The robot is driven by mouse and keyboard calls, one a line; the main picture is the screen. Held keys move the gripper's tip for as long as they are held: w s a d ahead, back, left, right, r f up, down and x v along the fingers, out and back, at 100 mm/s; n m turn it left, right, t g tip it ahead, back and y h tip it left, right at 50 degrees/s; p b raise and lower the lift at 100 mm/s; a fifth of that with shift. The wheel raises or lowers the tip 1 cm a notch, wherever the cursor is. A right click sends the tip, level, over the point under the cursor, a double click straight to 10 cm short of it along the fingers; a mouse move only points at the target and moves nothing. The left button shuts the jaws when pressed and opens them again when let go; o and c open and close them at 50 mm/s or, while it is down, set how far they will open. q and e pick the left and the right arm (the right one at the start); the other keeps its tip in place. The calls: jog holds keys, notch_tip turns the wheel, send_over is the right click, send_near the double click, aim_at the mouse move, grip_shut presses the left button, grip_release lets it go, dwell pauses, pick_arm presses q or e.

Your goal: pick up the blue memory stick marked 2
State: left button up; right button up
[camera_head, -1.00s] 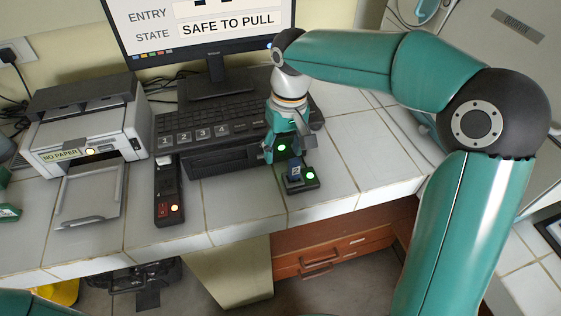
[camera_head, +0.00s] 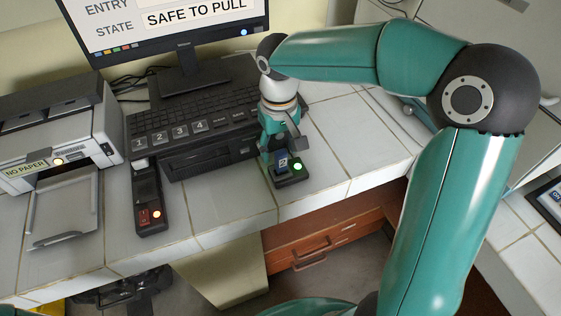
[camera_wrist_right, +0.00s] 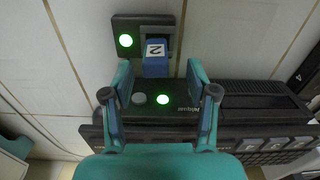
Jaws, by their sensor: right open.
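The blue memory stick (camera_head: 282,162) with a white label marked 2 stands in a small dark dock (camera_head: 292,178) with a lit green light. In the right wrist view the stick (camera_wrist_right: 156,62) sits in the dock (camera_wrist_right: 126,22), just beyond my fingertips and between their lines. My right gripper (camera_head: 281,150) is above and behind the stick in the head view. In the wrist view it (camera_wrist_right: 158,72) is open, one finger on each side, with nothing held. My left gripper is not in view.
A keyboard on a dark unit (camera_head: 205,155) is behind the dock. A dark block with a red switch (camera_head: 149,205) and a printer (camera_head: 60,150) stand to the left. A monitor (camera_head: 165,30) shows SAFE TO PULL. Tiles right of the dock are clear.

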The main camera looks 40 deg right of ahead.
aim_at(281, 160)
jog(key=shift+d+f, duration=0.15)
jog(key=shift+f, duration=1.2)
jog(key=shift+d+f, duration=0.1)
jog(key=shift+f, duration=1.25)
jog(key=c, duration=1.1)
jog(key=shift+o, duration=0.2)
jog(key=shift+r, duration=0.15)
